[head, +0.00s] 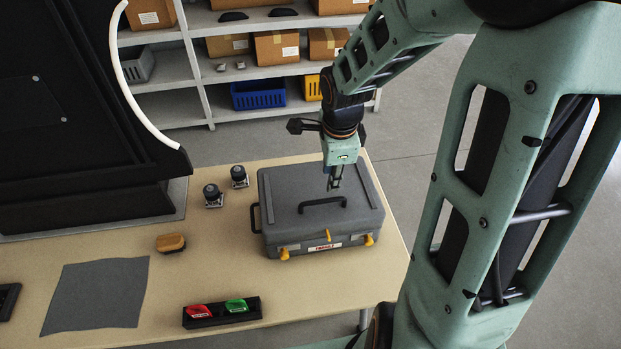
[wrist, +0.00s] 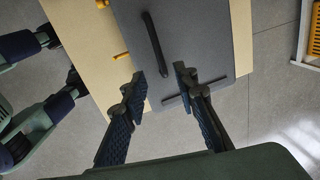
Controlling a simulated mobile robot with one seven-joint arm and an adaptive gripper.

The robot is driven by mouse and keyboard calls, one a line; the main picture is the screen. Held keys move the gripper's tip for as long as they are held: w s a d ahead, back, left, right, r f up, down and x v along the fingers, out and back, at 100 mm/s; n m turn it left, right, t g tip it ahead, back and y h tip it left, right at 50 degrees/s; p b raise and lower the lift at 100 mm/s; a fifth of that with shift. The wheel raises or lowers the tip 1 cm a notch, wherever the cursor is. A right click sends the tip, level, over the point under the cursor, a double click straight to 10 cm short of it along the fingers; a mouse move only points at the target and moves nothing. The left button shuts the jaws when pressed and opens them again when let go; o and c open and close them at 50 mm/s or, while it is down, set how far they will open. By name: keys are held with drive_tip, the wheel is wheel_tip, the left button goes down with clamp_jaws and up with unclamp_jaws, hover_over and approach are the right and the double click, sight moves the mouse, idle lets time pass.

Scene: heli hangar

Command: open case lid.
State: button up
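A grey case (head: 290,222) lies flat on the table with its lid shut. A black handle (head: 322,203) is on top of the lid, and it also shows in the wrist view (wrist: 153,40). Yellow latches sit on the front side, a left one (head: 284,254) and a right one (head: 368,240), with a yellow piece (head: 327,236) between them. My gripper (head: 334,184) points down above the lid, behind the handle in the head view. In the wrist view my gripper (wrist: 161,78) has its fingers apart, with nothing between them but the lid below.
Two small dark-topped items (head: 212,195) (head: 239,177) stand left of the case. A brush (head: 171,243), a grey cloth (head: 97,294) and a black tray (head: 222,313) with red and green pieces lie on the table (head: 200,270). Shelves (head: 190,60) with boxes stand behind.

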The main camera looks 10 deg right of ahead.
sight(322, 202)
drive_tip(key=f, duration=0.3)
drive_tip(key=w+a+f+b, duration=0.1)
drive_tip(key=f, duration=0.3)
drive_tip(key=w+f, duration=0.1)
drive_tip(key=f, duration=0.2)
drive_tip(key=shift+a+f, duration=0.15)
drive_tip(key=shift+f, duration=0.25)
clamp_jaws()
